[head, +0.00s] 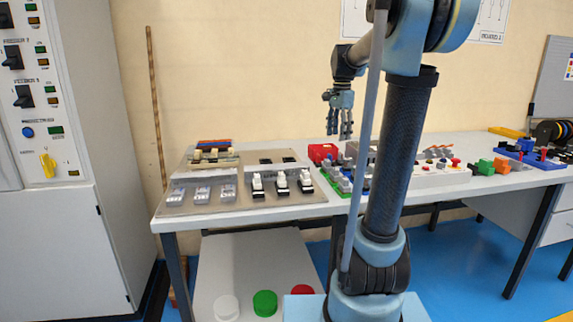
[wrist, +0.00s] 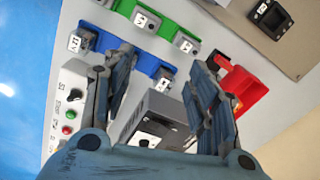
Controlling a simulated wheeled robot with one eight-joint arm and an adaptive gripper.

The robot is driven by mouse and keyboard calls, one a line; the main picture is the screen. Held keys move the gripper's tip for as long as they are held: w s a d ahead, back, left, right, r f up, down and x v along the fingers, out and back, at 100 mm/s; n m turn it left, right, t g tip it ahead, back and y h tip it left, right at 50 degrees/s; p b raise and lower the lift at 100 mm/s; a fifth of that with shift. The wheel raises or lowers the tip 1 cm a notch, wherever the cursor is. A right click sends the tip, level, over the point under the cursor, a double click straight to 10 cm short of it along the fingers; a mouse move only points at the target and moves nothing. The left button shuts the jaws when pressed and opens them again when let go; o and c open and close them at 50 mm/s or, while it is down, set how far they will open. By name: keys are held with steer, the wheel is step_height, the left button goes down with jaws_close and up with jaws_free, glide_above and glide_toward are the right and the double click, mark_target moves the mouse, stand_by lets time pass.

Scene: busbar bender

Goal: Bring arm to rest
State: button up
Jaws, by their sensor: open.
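My gripper (head: 340,112) hangs above the back of the workbench (head: 440,140) in the head view, fingers pointing down. In the wrist view my gripper (wrist: 162,75) has its two fingers spread wide apart with nothing between the tips. A grey box (wrist: 150,112) shows below and between the fingers, apart from them as far as I can tell. My arm stands folded upward in the head view, its dark column hiding part of the bench.
A red part (head: 322,152) and green rail parts lie below the gripper. A grey board (head: 240,195) with several switches is at left. A control cabinet (head: 60,130) stands farther left. Green and orange parts (head: 492,166) lie at right. Free air surrounds the gripper.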

steer(key=s+f+n+t, duration=0.1)
steer(key=s+f+n, duration=0.5)
steer(key=s+f, duration=0.5)
steer(key=s+f+n, duration=0.6)
steer(key=s+f, duration=0.6)
steer(key=s, duration=0.7)
steer(key=shift+s+f+n+t, duration=0.25)
steer(key=shift+s+n+t, duration=0.05)
steer(key=shift+s+t, duration=0.1)
steer(key=shift+w+a+f, duration=0.1)
steer(key=shift+w+f, duration=0.1)
steer(key=shift+w, duration=0.3)
